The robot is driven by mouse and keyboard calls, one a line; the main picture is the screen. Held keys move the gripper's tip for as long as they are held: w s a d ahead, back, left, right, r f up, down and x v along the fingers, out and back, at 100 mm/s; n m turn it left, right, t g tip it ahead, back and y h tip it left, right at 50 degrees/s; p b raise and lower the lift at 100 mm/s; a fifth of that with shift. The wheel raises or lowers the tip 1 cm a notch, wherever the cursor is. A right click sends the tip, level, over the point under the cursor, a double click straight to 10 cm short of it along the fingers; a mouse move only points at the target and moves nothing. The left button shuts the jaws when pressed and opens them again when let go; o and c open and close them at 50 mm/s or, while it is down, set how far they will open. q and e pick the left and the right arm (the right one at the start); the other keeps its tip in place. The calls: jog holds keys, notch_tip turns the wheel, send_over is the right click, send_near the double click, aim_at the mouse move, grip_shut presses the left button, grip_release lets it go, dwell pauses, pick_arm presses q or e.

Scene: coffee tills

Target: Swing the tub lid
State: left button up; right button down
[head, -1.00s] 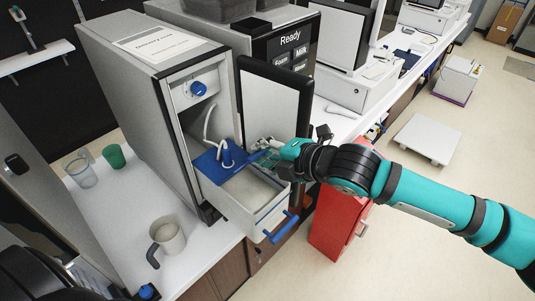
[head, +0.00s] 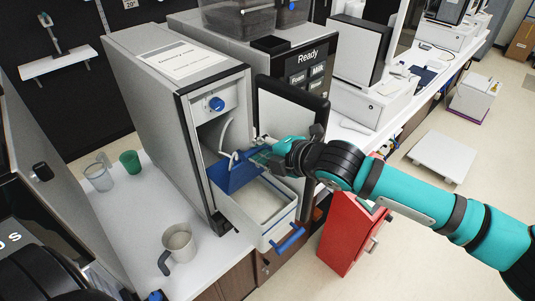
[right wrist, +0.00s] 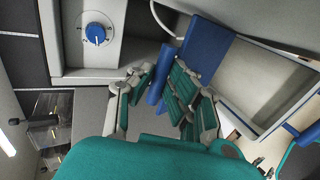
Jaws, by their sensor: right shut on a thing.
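The white tub (head: 292,217) is pulled out of the front of a grey machine (head: 172,105), with its open top showing a pale inside. Its blue lid (head: 232,178) sits over the rear part of the tub and looks tilted up; it also shows in the right wrist view (right wrist: 208,50). My right gripper (head: 266,154) reaches in from the right, just above the tub. In the right wrist view its fingers (right wrist: 163,88) are shut on the lid's blue bar (right wrist: 158,76). The fingers partly hide the lid's edge. My left gripper is not in view.
A black-framed door panel (head: 290,115) stands open beside the tub, close to my right gripper. A pale hose (head: 225,135) hangs in the machine's opening. A grey jug (head: 178,240) stands in front on the counter; a green cup (head: 130,162) stands farther left.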

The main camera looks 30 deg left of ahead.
jog(key=shift+w+a+r, duration=0.1)
jog(key=shift+a+r, duration=0.05)
jog(key=shift+a, duration=0.2)
jog(key=shift+w+a+r, duration=0.2)
jog(key=shift+a+r, duration=0.05)
jog(key=shift+a, duration=0.4)
jog(key=shift+w+a, duration=0.25)
jog(key=shift+a, duration=0.35)
jog(key=shift+w+a, duration=0.2)
jog(key=shift+a, duration=0.35)
jog(key=c, duration=1.2)
grip_release()
jog(key=shift+d, duration=0.1)
jog(key=shift+s+d, duration=0.1)
jog(key=shift+d+f, duration=0.1)
